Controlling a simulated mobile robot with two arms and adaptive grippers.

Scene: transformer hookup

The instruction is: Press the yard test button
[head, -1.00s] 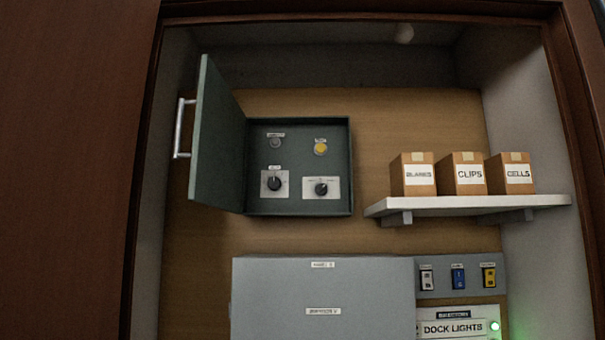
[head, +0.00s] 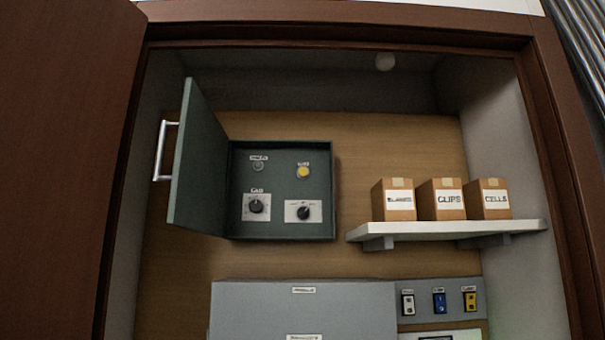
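A dark green control box (head: 283,229) is fixed to the wooden back wall of a cabinet. Its door (head: 196,165) with a metal handle (head: 161,151) stands open to the left. Inside are a yellow button (head: 303,172) at the upper right, a small grey round fitting (head: 258,166) at the upper left, and two black knobs, one at the lower left (head: 256,206) and one at the lower right (head: 303,212). The small labels in the box are too blurred to read surely, so I cannot tell which control is the yard test button. Neither gripper is in view.
A white shelf (head: 450,232) right of the box holds cartons labelled CLIPS (head: 441,199) and CELLS (head: 489,199), plus another (head: 393,199). Below are a grey panel (head: 260,310) and several switches (head: 439,303). A brown cabinet door (head: 65,150) stands at the left.

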